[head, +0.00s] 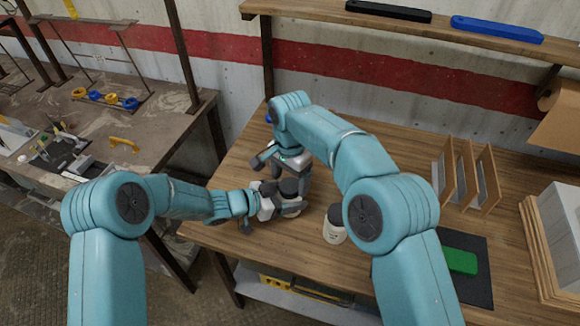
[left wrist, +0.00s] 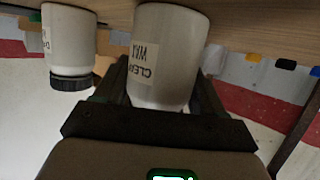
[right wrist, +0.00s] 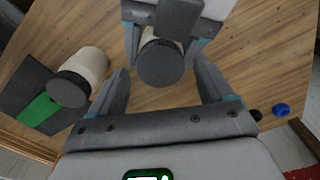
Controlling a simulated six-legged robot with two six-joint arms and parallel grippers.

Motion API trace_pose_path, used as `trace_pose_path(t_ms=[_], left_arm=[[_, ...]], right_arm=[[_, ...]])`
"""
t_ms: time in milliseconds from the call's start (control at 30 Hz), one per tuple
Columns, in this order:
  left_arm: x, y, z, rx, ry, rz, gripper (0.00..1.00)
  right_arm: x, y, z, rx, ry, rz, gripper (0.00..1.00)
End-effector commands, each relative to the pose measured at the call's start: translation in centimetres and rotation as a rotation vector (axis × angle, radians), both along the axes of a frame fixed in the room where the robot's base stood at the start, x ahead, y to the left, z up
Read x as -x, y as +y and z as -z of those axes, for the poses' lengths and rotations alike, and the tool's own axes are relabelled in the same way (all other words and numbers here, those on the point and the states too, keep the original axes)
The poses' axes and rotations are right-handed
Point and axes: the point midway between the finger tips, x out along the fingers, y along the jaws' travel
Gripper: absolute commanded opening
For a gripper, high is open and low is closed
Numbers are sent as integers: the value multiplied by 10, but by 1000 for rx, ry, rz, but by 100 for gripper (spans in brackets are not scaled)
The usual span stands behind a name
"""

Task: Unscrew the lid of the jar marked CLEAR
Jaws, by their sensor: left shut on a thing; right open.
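The jar marked CLEAR (left wrist: 172,45) is white with a pale label and stands on the wooden bench. My left gripper (head: 275,203) is shut around its side; the jar also sits between the fingers in the left wrist view. Its dark lid (right wrist: 160,65) shows in the right wrist view, from above. My right gripper (head: 290,172) is open and points down above this lid. In the right wrist view its spread fingers (right wrist: 165,88) lie on either side of the lid, and I see no contact.
A second white jar with a dark lid (head: 334,224) stands to the right. Farther right are a green object (head: 461,261) on a dark mat (head: 484,280) and a wooden slotted rack (head: 448,186). A shelf (head: 325,12) spans the back. The front left bench edge is close.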

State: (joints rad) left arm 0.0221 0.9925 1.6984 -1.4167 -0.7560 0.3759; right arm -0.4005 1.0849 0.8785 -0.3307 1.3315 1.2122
Motion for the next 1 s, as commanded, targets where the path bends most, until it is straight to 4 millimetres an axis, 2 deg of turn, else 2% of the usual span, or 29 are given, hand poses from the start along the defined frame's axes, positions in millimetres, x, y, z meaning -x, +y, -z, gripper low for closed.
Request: trace_pose_path(t_ms=[133,400,433,500,600,733,900,1000], left_arm=[[0,0,-1,1,-2,0,0],[0,0,-1,1,-2,0,0],[0,0,-1,1,-2,0,0],[0,0,-1,1,-2,0,0],[0,0,-1,1,-2,0,0],[0,0,-1,1,-2,-1,0],[0,0,-1,1,-2,-1,0],[0,0,-1,2,-1,-1,0]], right_arm=[[0,0,11,1,1,-1,80],[0,0,13,0,0,-1,80],[0,0,13,0,0,-1,74],[0,0,13,0,0,-1,51],[0,0,13,0,0,-1,23],[0,0,12,0,0,-39,23],[0,0,12,0,0,-245,23],[0,0,12,0,0,-294,23]])
